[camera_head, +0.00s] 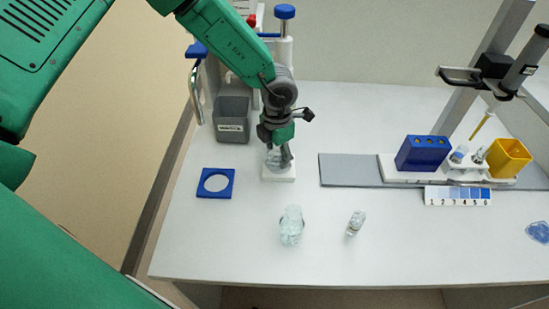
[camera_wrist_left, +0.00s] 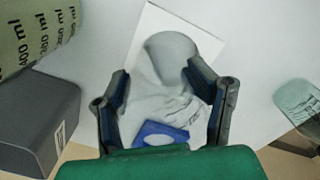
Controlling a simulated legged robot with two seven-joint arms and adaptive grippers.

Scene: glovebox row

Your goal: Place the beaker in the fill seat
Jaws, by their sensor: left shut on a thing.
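The clear beaker (camera_head: 273,158) is between the fingers of my left gripper (camera_head: 281,150), which is shut on it. In the left wrist view, the beaker (camera_wrist_left: 170,75) shows as a see-through shape between the two dark fingers of the left gripper (camera_wrist_left: 160,95). A white square plate (camera_head: 279,177), perhaps the fill seat, lies directly under the beaker, and it also shows in the wrist view (camera_wrist_left: 150,25). I cannot tell whether the beaker touches the plate. A blue square with a round opening (camera_head: 205,190) lies to the left. My right gripper is out of view.
A grey bin (camera_head: 231,125) and a blue-capped dispenser (camera_head: 285,35) stand behind. A clear flask (camera_head: 291,228) and a small vial (camera_head: 355,223) stand in front. A blue rack (camera_head: 423,153) and yellow cup (camera_head: 509,158) are right. The front table is mostly clear.

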